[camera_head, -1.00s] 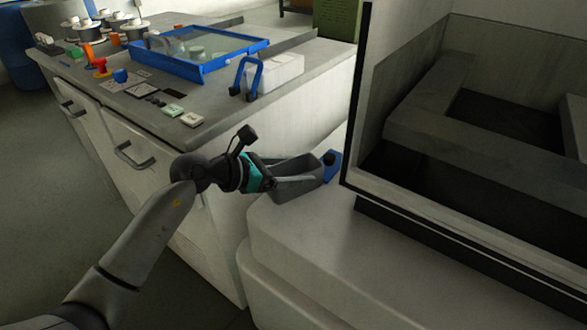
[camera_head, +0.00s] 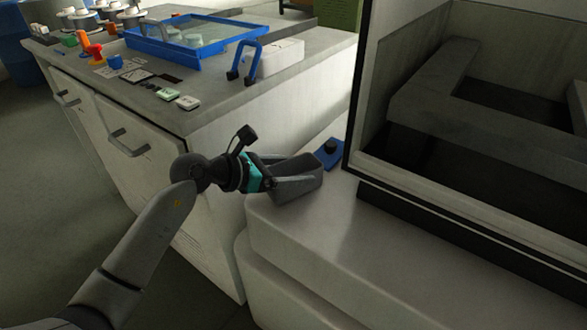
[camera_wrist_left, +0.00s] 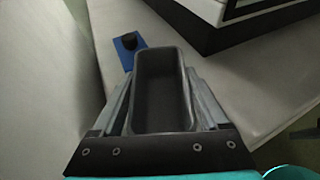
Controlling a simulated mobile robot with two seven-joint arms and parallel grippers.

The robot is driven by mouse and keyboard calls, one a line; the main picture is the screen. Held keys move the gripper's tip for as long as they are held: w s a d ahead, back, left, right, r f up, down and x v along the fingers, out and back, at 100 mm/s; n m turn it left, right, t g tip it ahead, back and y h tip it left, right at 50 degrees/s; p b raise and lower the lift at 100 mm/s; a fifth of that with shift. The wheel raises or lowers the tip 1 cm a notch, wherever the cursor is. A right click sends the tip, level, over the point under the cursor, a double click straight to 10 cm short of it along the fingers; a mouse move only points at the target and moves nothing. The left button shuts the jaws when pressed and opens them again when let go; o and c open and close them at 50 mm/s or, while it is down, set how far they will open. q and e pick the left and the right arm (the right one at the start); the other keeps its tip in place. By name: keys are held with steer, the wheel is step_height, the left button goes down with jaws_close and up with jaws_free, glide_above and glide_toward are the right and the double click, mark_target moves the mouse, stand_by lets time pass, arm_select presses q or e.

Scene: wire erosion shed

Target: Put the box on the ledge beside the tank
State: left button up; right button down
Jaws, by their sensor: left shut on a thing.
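The box is a small open grey bin (camera_head: 301,182), empty inside as the left wrist view (camera_wrist_left: 158,92) shows. My left gripper (camera_head: 290,184) is shut on it, one finger along each long side. The box is at the corner of the pale ledge (camera_head: 335,225), left of the tank (camera_head: 400,185). I cannot tell whether its underside touches the ledge. The tank is dark inside with a pale front rim. My right gripper does not show.
A blue plate with a black knob (camera_head: 329,152) lies on the ledge just beyond the box. A workbench (camera_head: 215,112) at left holds a blue-framed tray (camera_head: 165,52), a white box with a blue handle (camera_head: 280,58) and small parts. The ledge's front part is clear.

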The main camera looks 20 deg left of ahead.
arm_select(q)
steer(key=shift+f+b, duration=0.45)
steer(key=shift+f, duration=0.15)
stand_by(0.3)
steer(key=o, duration=1.5)
